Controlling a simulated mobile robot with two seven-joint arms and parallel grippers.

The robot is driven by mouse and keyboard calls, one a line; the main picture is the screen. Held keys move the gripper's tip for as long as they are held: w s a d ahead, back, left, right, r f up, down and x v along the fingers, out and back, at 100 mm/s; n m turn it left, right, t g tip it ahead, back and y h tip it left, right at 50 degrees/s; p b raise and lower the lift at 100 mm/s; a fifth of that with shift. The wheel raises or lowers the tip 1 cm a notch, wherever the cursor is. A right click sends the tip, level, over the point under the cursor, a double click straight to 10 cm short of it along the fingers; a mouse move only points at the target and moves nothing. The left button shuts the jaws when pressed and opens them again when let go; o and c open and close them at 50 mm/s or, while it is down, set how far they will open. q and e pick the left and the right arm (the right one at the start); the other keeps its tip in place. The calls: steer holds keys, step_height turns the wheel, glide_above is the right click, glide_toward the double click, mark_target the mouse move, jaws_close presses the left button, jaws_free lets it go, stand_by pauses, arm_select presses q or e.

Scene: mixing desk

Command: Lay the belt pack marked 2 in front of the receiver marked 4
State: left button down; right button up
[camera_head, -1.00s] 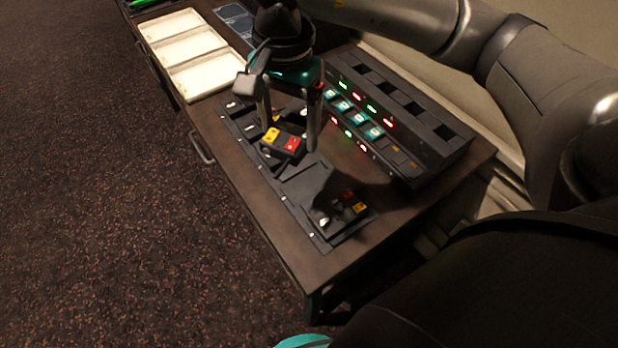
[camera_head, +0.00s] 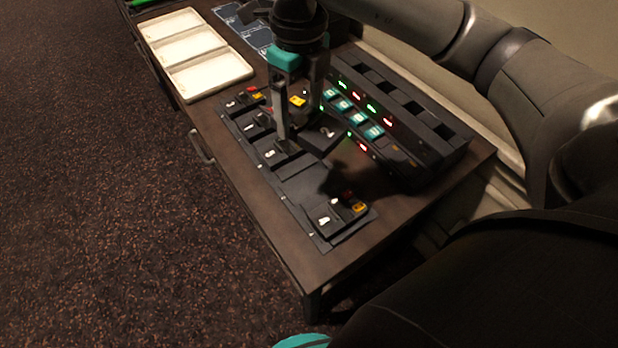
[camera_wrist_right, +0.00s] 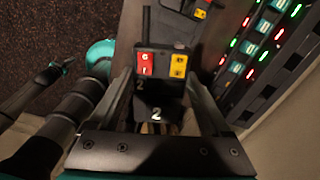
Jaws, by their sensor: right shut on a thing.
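The belt pack marked 2 (camera_head: 327,133) is black, with a white 2 on its face. In the right wrist view this pack (camera_wrist_right: 158,95) shows its red and yellow labels and sits between the two fingers. My right gripper (camera_head: 303,132) is shut on it, over the desk between the flat black holder and the receiver rack. I cannot tell whether the pack touches the desk. The receivers form a row in the black rack (camera_head: 425,155), with teal labels (camera_head: 357,117) and red and green lights. The numbers on the labels are too small to read.
The flat black holder (camera_head: 300,183) lies along the desk's near edge with several other packs in it, including one at its near end (camera_head: 328,217). One slot there looks empty. A white three-part tray (camera_head: 205,72) stands at the far left. The near desk corner is bare.

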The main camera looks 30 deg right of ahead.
steer(key=m, duration=0.3)
steer(key=d+m, duration=0.1)
steer(key=m, duration=0.1)
steer(key=shift+w, duration=0.25)
steer(key=m, duration=0.2)
steer(key=d+m, duration=0.1)
steer(key=m, duration=0.2)
steer(key=shift+w+f+m, duration=0.15)
steer(key=shift+m, duration=0.15)
steer(key=m, duration=0.3)
steer(key=d+m, duration=0.1)
steer(key=m, duration=0.3)
steer(key=d+m, duration=0.1)
steer(key=m, duration=0.2)
steer(key=shift+w+d+f, duration=0.1)
steer(key=shift+w+f, duration=0.05)
steer(key=shift+w, duration=0.15)
step_height(320, 180, down, 15)
steer(key=b, duration=0.2)
steer(key=shift+b, duration=0.35)
steer(key=shift+f, duration=2.3)
